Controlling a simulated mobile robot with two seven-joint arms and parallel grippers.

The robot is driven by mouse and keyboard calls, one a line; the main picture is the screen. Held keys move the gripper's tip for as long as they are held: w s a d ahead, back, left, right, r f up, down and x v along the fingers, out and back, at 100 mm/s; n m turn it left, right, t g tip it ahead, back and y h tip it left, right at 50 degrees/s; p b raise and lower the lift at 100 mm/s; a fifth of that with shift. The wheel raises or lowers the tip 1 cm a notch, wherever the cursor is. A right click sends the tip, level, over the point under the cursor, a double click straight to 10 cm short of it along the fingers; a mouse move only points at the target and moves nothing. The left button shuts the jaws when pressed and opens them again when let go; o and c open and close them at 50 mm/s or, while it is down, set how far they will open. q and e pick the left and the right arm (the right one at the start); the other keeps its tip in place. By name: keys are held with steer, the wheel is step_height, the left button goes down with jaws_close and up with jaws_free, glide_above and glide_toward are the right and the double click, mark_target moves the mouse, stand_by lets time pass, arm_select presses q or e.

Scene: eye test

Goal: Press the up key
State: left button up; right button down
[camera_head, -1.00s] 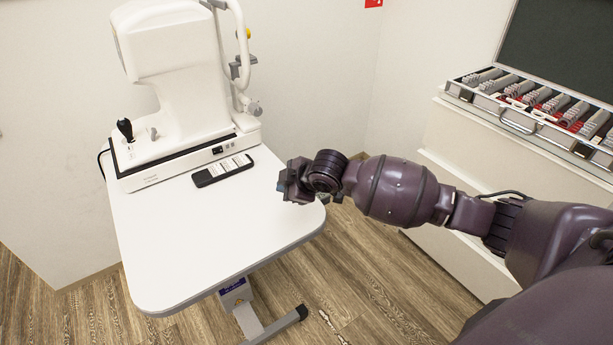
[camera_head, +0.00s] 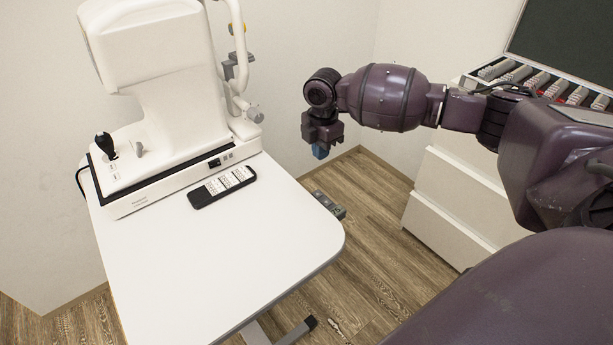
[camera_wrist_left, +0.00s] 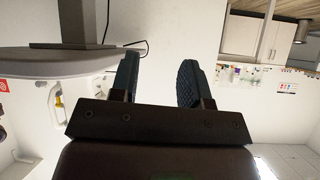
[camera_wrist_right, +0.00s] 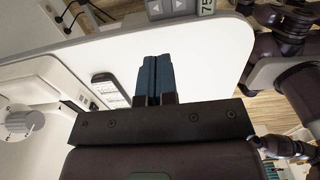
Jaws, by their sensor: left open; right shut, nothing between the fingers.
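A small grey control panel (camera_head: 328,205) juts out at the right edge of the white table (camera_head: 250,265). In the right wrist view, two grey keys with white triangles, one key (camera_wrist_right: 155,7) and another key (camera_wrist_right: 181,5), show at the top beside a display (camera_wrist_right: 206,6) reading 75. The triangles point opposite ways; I cannot tell which is up. My right gripper (camera_head: 320,151) is shut and empty, blue fingertips down, above and apart from the panel. The same fingers show in the right wrist view (camera_wrist_right: 156,62). My left gripper (camera_wrist_left: 158,72) is open and empty, outside the head view.
A white eye-test machine (camera_head: 160,80) with a black joystick (camera_head: 106,146) stands at the table's back. A black remote-like device with white keys (camera_head: 222,187) lies in front of it. A lens case (camera_head: 540,82) sits on a white cabinet (camera_head: 455,200) at right. The table's front is clear.

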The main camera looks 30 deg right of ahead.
arm_select(q)
steer(key=shift+a+f, duration=0.1)
steer(key=shift+f, duration=0.15)
arm_select(e)
steer(key=shift+w, duration=0.4)
arm_select(q)
steer(key=shift+s, duration=0.2)
arm_select(e)
steer(key=shift+s, duration=0.1)
steer(key=b, duration=0.3)
glide_toward(318, 194)
step_height(318, 194, down, 7)
steer(key=shift+r, duration=0.2)
steer(key=shift+f, duration=0.45)
arm_select(q)
steer(key=shift+w+f, duration=0.2)
steer(key=shift+f, duration=0.35)
steer(key=shift+w+f, duration=0.15)
steer(key=shift+f, duration=0.35)
